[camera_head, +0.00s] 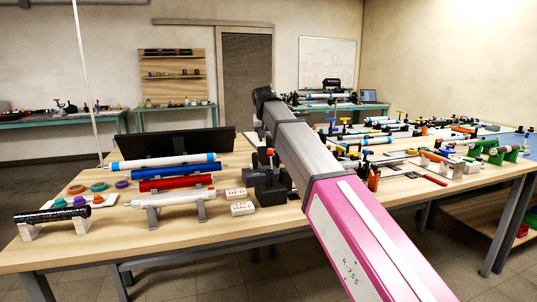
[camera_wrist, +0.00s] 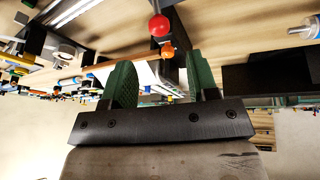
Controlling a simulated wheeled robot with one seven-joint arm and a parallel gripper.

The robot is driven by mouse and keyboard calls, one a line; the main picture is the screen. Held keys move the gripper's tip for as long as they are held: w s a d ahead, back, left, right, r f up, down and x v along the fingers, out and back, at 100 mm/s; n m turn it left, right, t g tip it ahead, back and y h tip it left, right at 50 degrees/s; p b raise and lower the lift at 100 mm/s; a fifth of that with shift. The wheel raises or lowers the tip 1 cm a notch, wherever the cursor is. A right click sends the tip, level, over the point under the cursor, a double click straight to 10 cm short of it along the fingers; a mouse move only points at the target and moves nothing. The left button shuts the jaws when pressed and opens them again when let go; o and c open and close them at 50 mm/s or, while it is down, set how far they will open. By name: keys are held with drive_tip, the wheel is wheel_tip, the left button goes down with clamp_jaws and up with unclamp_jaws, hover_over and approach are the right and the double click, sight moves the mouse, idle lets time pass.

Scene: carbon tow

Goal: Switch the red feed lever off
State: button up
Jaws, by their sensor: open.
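The red feed lever shows a round red knob (camera_wrist: 159,25) in the wrist view, ahead of my gripper and slightly left of the line midway between the fingers. A smaller orange knob (camera_wrist: 167,50) lies just beside it, nearer the fingers. My gripper (camera_wrist: 162,72) is open, with green ribbed finger pads apart and nothing between them. In the head view a small red knob (camera_head: 269,151) stands above a black block (camera_head: 271,188) on the bench, close to my arm. My arm hides part of this area, and the gripper fingers are not clear there.
The wooden bench (camera_head: 225,238) holds white, red (camera_head: 176,183) and blue rollers on stands at left. Two white boxes (camera_head: 242,208) sit beside the black block. Tools and clamps crowd the right side. A dark flat panel (camera_head: 170,145) stands behind the rollers.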

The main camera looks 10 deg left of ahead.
sight(270, 154)
drive_tip(key=x, duration=1)
